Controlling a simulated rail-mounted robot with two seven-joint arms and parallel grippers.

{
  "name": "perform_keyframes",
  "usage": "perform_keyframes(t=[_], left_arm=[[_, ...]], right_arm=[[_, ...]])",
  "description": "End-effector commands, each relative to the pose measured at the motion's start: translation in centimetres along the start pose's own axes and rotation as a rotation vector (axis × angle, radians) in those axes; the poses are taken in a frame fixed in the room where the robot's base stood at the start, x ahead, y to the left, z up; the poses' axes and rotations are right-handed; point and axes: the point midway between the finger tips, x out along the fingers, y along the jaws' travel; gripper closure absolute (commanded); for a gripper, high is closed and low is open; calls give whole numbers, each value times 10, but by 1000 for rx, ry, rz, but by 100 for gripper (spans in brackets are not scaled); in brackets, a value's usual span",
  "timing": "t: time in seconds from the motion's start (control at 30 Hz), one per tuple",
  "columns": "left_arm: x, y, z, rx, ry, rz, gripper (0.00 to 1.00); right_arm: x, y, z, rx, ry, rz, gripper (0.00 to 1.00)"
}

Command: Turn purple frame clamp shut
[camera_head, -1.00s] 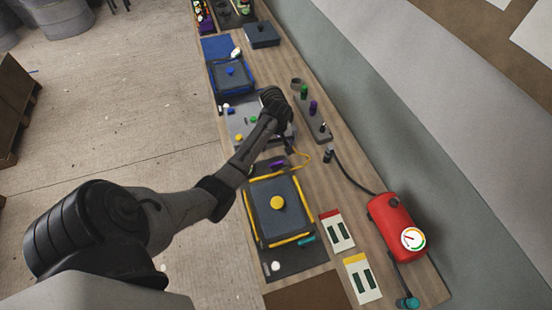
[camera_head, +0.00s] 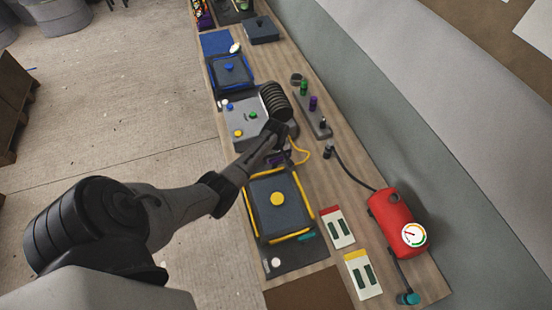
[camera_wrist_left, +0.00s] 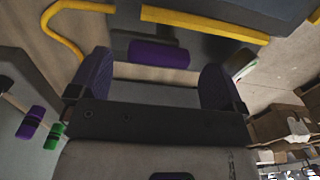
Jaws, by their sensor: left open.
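The purple frame clamp (camera_head: 281,158) is at the far edge of the dark mould frame with yellow edging (camera_head: 262,240). My forearm and wrist partly cover the clamp in the head view. In the left wrist view the clamp (camera_wrist_left: 158,56) is a short purple bar beside the yellow edging (camera_wrist_left: 205,23). My left gripper (camera_wrist_left: 156,68) is open, with one purple-padded finger on each side of the clamp. Gaps show between the clamp and both fingers. In the head view the gripper is mostly hidden under my wrist. My right gripper is in neither view.
A grey plate with coloured knobs (camera_head: 236,115) and a blue-edged mould (camera_head: 229,88) lie farther along the bench. A strip with green and purple knobs (camera_head: 316,112) is right of my wrist. A red tank with a gauge (camera_head: 386,212) and a yellow hose (camera_head: 301,148) are nearby.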

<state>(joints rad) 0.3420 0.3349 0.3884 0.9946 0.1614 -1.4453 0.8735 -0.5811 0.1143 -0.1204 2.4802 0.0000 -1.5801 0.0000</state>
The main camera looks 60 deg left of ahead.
Motion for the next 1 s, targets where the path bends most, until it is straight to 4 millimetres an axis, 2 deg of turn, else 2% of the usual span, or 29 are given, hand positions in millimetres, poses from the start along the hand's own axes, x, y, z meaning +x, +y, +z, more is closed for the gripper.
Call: perform_keyframes(t=[0.2,0.57,1.0], left_arm=[[14,0,0,0,1,1,4],[16,0,0,0,1,1,4],[16,0,0,0,1,1,45]], right_arm=[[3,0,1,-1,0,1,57],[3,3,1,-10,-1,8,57],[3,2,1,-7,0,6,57]])
